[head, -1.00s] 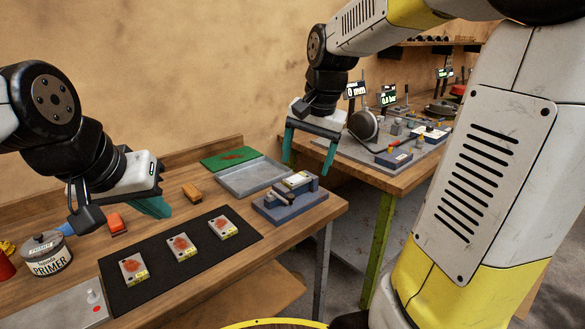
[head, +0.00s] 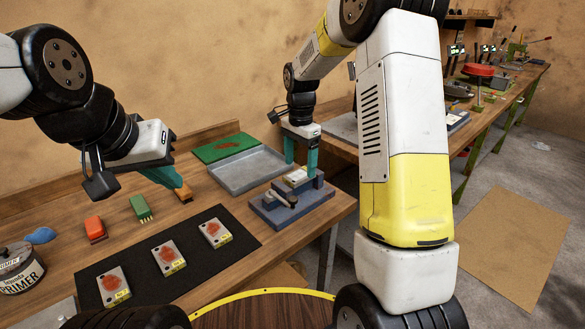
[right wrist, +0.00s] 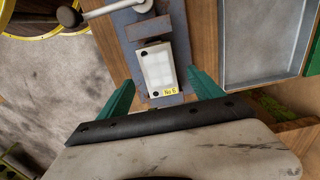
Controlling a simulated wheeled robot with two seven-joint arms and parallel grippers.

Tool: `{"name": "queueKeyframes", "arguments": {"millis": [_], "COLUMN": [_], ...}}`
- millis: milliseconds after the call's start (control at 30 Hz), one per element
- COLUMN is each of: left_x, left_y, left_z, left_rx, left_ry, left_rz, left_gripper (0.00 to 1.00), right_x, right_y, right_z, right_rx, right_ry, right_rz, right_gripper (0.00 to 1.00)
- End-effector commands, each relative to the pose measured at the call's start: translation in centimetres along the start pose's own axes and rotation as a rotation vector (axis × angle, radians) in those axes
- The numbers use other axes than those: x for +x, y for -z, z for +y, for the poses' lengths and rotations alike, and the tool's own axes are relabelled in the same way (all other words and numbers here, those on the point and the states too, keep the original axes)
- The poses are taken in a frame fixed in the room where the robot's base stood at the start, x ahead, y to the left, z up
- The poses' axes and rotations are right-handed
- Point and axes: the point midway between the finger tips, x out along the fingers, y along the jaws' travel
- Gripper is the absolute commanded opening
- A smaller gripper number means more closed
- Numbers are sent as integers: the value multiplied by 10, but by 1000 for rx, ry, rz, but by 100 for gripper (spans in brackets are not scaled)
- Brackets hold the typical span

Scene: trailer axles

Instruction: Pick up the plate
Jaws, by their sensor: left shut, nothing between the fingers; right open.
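A pale plate (head: 296,177) with a yellow tag lies on the blue-grey fixture (head: 270,211) at the table's right end. In the right wrist view the plate (right wrist: 158,67) is clean, and its tag reads No 6. My right gripper (head: 301,161) is open over this plate, and its fingers (right wrist: 162,90) show on either side of it; I cannot tell whether they touch it. Three more plates (head: 168,258) with rust-red patches and yellow tags lie on the black mat (head: 140,260). My left gripper (head: 164,177) is shut and empty above the table's back left part.
A grey tray (head: 248,171) and a green sheet (head: 216,147) lie behind the fixture. Orange (head: 95,228) and green (head: 141,208) brushes stand behind the mat. A primer can (head: 20,268) stands at the left. Another bench (head: 500,107) runs along the back right.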

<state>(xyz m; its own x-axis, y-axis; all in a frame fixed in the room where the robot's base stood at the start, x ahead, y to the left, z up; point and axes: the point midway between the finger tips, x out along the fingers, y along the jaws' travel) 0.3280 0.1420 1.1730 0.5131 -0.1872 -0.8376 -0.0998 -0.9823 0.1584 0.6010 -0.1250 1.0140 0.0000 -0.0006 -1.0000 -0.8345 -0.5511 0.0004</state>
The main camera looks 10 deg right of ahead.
Motion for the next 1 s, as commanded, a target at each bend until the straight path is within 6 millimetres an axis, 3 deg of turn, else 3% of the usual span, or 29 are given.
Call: {"name": "queueKeyframes", "arguments": {"millis": [200, 467, 833, 1000], "left_x": [0, 0, 0, 0], "left_y": [0, 0, 0, 0], "left_z": [0, 0, 0, 0], "left_rx": [0, 0, 0, 0], "left_ry": [0, 0, 0, 0], "left_rz": [0, 0, 0, 0], "left_gripper": [0, 0, 0, 0], "right_x": [25, 27, 26, 25], "right_y": [-1, -1, -1, -1], "right_z": [0, 0, 0, 0], "right_rx": [-2, -2, -2, -2], "right_ry": [0, 1, 1, 3], "right_rz": [-1, 0, 0, 1], "right_gripper": [75, 74, 1, 0]}}
